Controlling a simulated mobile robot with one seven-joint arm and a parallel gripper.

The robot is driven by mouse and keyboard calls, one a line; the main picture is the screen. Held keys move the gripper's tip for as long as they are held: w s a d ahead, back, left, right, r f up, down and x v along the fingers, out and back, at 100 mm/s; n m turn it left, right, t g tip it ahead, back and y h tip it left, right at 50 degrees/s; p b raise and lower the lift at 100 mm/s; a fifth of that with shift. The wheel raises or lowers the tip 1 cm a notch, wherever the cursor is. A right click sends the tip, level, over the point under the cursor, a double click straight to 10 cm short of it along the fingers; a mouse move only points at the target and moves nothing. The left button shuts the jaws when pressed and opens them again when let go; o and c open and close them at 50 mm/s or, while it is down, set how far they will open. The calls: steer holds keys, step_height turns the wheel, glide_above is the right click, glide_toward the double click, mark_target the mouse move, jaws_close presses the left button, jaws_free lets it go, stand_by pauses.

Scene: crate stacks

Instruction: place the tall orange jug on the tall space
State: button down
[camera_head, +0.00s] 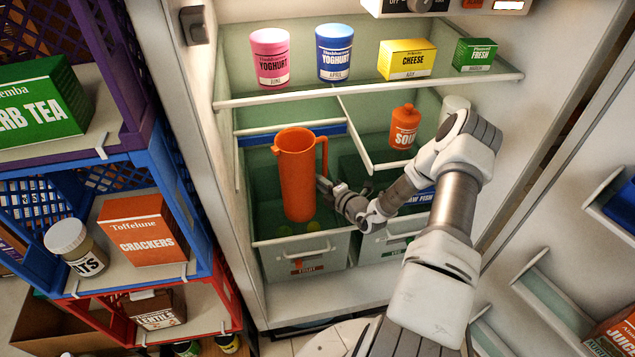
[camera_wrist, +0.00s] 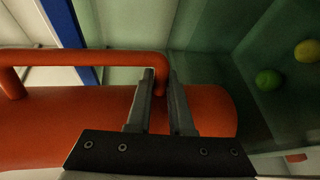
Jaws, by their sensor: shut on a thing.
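The tall orange jug (camera_head: 298,178) is upright inside the open fridge, in front of the back wall and above the left drawer. My gripper (camera_head: 326,186) reaches in from the right and is shut on the lower part of its handle. In the wrist view the jug (camera_wrist: 60,125) lies across the picture, with its handle between the fingers of my gripper (camera_wrist: 160,85). A half-width shelf (camera_head: 372,150) stands to the right of the jug, and the space left of it is open in height up to the upper shelf (camera_head: 370,92).
The upper shelf holds a pink yoghurt (camera_head: 271,56), a blue yoghurt (camera_head: 334,52), a cheese box (camera_head: 406,59) and a green box (camera_head: 474,54). An orange bottle (camera_head: 404,126) stands on the half shelf. The left drawer (camera_head: 306,258) holds round produce. Crates stand left of the fridge.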

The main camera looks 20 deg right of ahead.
steer(key=shift+r, duration=0.1)
steer(key=c, duration=1.2)
jaws_free()
steer(key=o, duration=0.4)
steer(key=shift+s, duration=0.15)
steer(key=p+v, duration=0.3)
steer(key=v, duration=0.8)
steer(key=shift+s+d, duration=0.15)
steer(key=shift+s, duration=0.2)
steer(key=shift+r, duration=0.1)
